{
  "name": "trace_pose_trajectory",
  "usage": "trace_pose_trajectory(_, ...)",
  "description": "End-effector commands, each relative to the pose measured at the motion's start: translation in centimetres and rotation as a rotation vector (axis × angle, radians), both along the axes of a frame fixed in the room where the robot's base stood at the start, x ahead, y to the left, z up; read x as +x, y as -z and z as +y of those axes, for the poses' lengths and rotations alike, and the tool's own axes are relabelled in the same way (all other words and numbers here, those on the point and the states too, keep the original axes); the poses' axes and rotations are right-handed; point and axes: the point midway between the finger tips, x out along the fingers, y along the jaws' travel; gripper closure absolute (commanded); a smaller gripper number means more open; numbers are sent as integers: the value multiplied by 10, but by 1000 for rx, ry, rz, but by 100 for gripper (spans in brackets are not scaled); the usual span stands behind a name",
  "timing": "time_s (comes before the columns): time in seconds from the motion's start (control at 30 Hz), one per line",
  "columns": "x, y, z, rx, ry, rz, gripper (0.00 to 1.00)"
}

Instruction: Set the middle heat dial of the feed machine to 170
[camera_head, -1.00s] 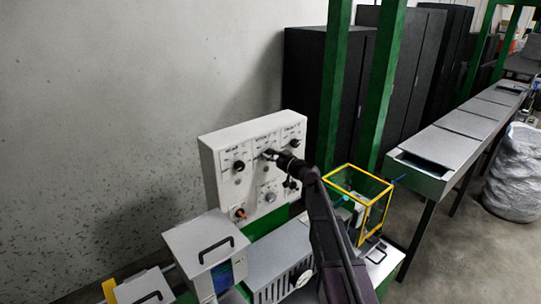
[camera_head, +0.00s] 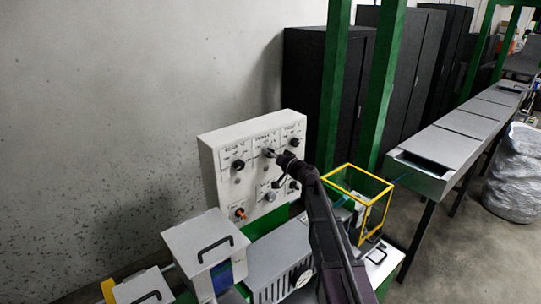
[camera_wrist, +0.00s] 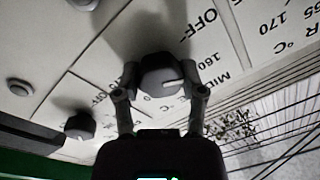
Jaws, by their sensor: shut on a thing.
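The white control panel (camera_head: 211,175) stands against the wall, with dark dials in its upper row. My gripper (camera_head: 269,154) is at the middle dial of that row and partly hides it. In the wrist view the middle dial (camera_wrist: 160,80) is a dark round knob with a white pointer line directed to the right. My gripper (camera_wrist: 161,72) is shut on it, one finger on each side. Printed "160", "MIDDLE" and "OFF" show around the dial, partly covered by the fingers. The exact value under the pointer cannot be read.
The left dial (camera_head: 238,165) and right dial (camera_head: 295,143) flank the middle one. An orange knob (camera_head: 240,213) is at lower left. A yellow-framed box (camera_head: 345,166) and a grey vented unit (camera_head: 281,262) stand close to my arm.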

Motion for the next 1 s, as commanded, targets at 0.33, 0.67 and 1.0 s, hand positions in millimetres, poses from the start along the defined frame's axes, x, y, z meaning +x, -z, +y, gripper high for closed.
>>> trace_pose_trajectory(0.33,1,0,0,270,1,194,95)
trace_pose_trajectory(0.67,1,0,0,525,1,378,95)
trace_pose_trajectory(1.0,1,0,1,786,1,568,95)
